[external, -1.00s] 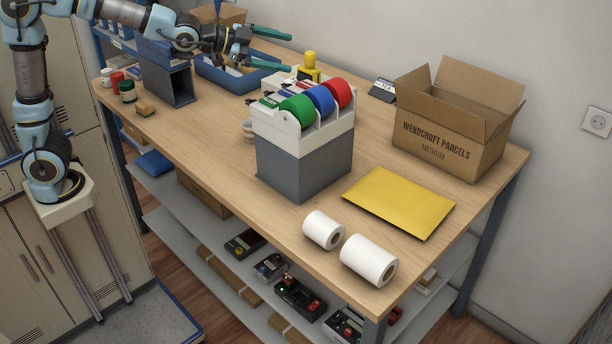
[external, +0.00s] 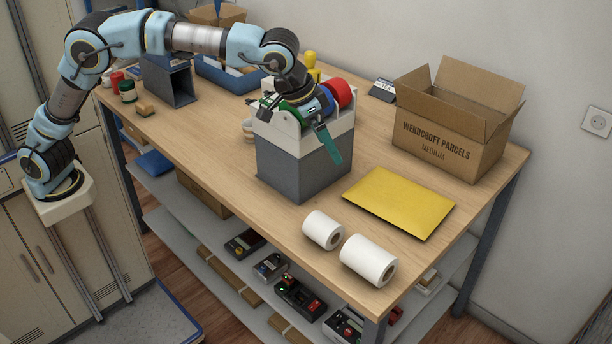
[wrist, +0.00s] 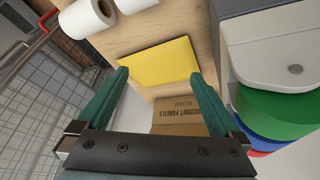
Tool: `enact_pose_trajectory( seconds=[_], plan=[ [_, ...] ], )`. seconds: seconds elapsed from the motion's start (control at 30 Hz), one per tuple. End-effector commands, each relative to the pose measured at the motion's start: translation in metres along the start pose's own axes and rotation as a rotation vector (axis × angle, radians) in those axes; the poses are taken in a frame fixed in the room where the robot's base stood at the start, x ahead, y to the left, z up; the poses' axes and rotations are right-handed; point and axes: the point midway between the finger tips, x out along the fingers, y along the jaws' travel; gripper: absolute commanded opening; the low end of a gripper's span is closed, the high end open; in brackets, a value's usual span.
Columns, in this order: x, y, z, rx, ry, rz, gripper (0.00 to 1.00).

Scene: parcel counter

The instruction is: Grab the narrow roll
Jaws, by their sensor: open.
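Two white paper rolls lie on their sides near the front right of the counter. The narrow roll (external: 322,230) is the shorter one, to the left of and apart from the wider roll (external: 368,260). In the wrist view the narrow roll (wrist: 132,4) is cut by the top edge, beside the wider roll (wrist: 85,18). My gripper (wrist: 159,76) is open with nothing between its teal fingers. In the external view it hangs at the front right of the tape dispenser, away from the rolls; one finger shows clearly there.
The grey and white tape dispenser (external: 290,165) with coloured reels stands close to my gripper. A yellow envelope (external: 400,203) lies flat behind the rolls. An open cardboard box (external: 450,142) stands at the back right. Bare counter lies between dispenser and rolls.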

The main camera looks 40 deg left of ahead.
Motion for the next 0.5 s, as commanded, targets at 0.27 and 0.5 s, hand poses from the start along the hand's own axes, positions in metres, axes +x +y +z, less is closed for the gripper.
enact_pose_trajectory(
  seconds=[0.27, 0.5],
  plan=[
    [0.038, 0.059, 0.053, -0.363, -0.241, -0.148, 1.00],
    [0.058, 0.068, 0.072, -0.446, -0.281, -0.195, 1.00]
  ],
)
